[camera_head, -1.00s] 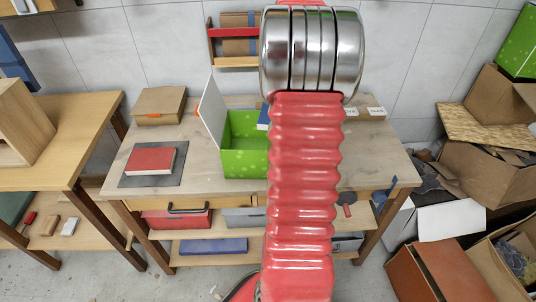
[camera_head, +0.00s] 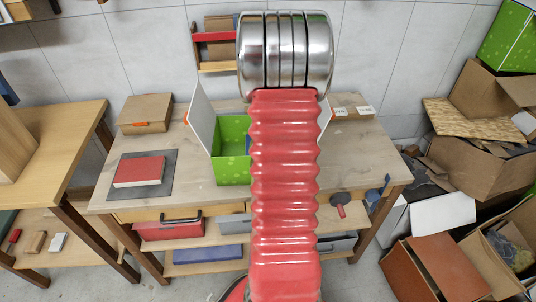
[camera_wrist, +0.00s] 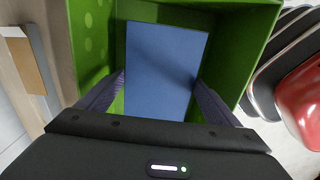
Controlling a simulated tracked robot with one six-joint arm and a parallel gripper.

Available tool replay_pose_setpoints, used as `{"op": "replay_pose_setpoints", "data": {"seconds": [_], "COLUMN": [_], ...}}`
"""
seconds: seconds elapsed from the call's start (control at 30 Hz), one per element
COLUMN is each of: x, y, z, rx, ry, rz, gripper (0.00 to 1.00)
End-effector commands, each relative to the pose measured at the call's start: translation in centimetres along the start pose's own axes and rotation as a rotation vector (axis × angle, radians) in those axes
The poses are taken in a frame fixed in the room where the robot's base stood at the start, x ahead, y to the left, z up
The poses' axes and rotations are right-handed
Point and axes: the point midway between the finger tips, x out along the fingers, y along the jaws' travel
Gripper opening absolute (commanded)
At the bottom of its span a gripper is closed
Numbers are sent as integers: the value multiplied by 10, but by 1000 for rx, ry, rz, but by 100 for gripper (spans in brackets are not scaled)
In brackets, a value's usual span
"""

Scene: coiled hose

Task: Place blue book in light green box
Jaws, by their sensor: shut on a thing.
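The light green box (camera_head: 232,164) stands on the wooden workbench with white flaps raised; my red arm covers its right part. The wrist view looks down into it, with its green wall (camera_wrist: 90,40) around the book. The blue book (camera_wrist: 165,65) is between the two dark fingers of my gripper (camera_wrist: 160,85), which is shut on it. It appears within the box opening; whether it touches the bottom I cannot tell. In the head view only a small blue patch shows beside my arm, and my gripper is hidden.
A red book (camera_head: 139,171) lies on a dark mat left of the box. A cardboard box (camera_head: 145,112) stands behind it. A red toolbox (camera_head: 168,229) and a blue flat thing (camera_head: 207,254) are on lower shelves. Open cartons (camera_head: 435,272) crowd the right floor.

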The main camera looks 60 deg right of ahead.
Motion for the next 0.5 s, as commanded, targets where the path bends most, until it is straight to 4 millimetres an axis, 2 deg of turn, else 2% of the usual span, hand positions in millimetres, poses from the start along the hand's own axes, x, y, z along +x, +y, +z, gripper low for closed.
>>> {"op": "replay_pose_setpoints", "data": {"seconds": [0.13, 0.5], "x": [17, 21], "y": [0, 1], "z": [0, 1], "rx": [1, 2], "ry": [0, 0], "rz": [1, 1], "gripper": [54, 54]}}
